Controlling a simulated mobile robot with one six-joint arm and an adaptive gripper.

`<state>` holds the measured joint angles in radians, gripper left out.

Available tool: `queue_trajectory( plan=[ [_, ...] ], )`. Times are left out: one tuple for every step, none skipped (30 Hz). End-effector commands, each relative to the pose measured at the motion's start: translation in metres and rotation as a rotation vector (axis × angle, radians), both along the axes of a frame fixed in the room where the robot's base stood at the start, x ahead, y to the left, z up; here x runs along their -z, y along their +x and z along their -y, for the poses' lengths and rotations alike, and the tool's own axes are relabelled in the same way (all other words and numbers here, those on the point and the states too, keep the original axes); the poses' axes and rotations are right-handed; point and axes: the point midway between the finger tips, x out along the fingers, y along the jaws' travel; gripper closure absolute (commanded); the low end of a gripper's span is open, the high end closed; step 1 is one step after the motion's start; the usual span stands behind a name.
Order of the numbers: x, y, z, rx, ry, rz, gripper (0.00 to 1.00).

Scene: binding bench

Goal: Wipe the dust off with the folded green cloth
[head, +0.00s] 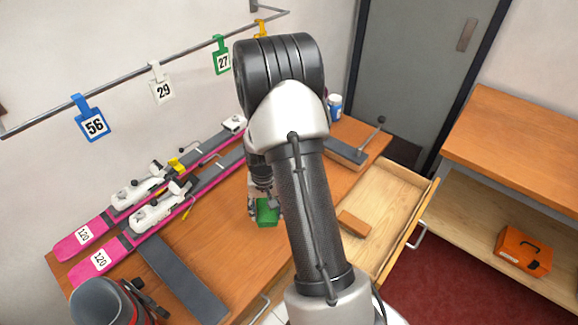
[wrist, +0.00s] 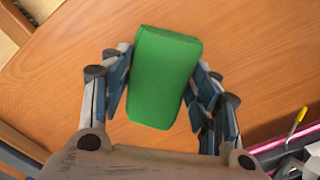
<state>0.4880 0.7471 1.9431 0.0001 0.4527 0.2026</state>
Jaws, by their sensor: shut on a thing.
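The folded green cloth (head: 266,212) looks like a thick green block over the wooden bench top (head: 225,215). My gripper (head: 263,203) is shut on it. In the wrist view the green cloth (wrist: 163,75) sits between the two fingers of my gripper (wrist: 160,88), slightly tilted, with plain wood behind it. I cannot tell whether the cloth touches the bench. I cannot make out any dust patch in either view; my arm hides part of the bench in the head view.
Two pink-tipped skis (head: 100,262) with bindings lie along the wall side. A dark grey strip (head: 182,278) lies at the front left. A dark-topped block (head: 345,151) and a bottle (head: 335,105) stand behind. An open drawer (head: 385,205) juts out at right. Number tags (head: 94,124) hang from a rail.

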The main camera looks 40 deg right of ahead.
Motion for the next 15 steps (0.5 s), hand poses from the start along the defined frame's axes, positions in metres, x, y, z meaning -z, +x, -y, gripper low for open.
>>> queue_trajectory(
  plan=[
    [-0.008,0.001,0.0,-0.001,-0.001,0.002,0.66],
    [-0.011,0.002,0.0,-0.001,-0.001,0.002,0.66],
    [-0.014,0.002,0.0,-0.001,-0.001,0.002,0.66],
    [-0.017,0.003,0.0,-0.002,-0.001,0.002,0.66],
    [-0.02,0.003,-0.001,-0.002,-0.002,0.002,0.66],
    [-0.023,0.004,-0.001,-0.003,-0.001,0.002,0.66],
    [-0.024,0.004,-0.001,-0.003,-0.001,0.002,0.66],
    [-0.026,0.004,-0.001,-0.003,-0.001,0.002,0.66],
    [-0.027,0.004,-0.001,-0.003,-0.001,0.002,0.66],
    [-0.028,0.004,-0.001,-0.003,-0.001,0.001,0.66],
    [-0.028,0.004,-0.001,-0.003,-0.001,0.001,0.66],
    [-0.028,0.004,-0.001,-0.003,-0.001,0.001,0.66],
    [-0.028,0.004,-0.001,-0.003,-0.001,0.001,0.66],
    [-0.027,0.004,-0.001,-0.003,-0.001,0.001,0.66],
    [-0.027,0.004,-0.001,-0.003,-0.001,0.001,0.66]
  ],
)
